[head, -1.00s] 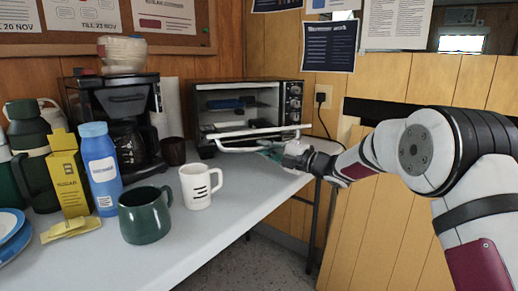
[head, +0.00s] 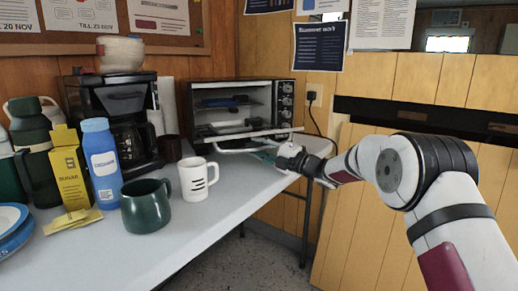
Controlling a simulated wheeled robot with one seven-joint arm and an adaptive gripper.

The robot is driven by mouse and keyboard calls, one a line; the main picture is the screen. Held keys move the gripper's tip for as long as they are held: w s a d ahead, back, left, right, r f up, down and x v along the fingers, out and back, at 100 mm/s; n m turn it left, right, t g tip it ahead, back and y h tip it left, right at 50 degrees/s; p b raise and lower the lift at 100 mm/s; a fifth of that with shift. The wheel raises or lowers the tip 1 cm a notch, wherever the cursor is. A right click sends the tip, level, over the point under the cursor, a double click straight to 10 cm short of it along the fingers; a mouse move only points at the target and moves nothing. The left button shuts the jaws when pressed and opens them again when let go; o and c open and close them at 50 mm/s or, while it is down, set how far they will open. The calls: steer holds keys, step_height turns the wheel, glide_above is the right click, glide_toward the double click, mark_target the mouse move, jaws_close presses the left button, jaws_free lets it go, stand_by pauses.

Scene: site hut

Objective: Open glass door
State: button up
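The toaster oven (head: 287,88) stands at the back of the table, with racks and dark items visible inside. Its glass door (head: 245,132) is tilted down and out at the front, seen nearly edge-on, so its pane hardly shows. The pale door handle (head: 210,150) runs along the door's outer edge. My gripper (head: 264,154) is at the right part of the handle, coming from the right. Its fingers are small and partly hidden, so I cannot tell whether they grip the handle or only touch it.
A white mug (head: 195,181) and green mug (head: 145,207) stand on the table (head: 215,220) in front of the oven. A coffee maker (head: 112,85), blue bottle (head: 101,165) and yellow sugar box (head: 68,175) are on the left. The table's right edge lies below my arm.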

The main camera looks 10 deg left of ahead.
steer(key=shift+d, duration=0.1)
steer(key=v, duration=1.2)
steer(key=shift+w, duration=0.1)
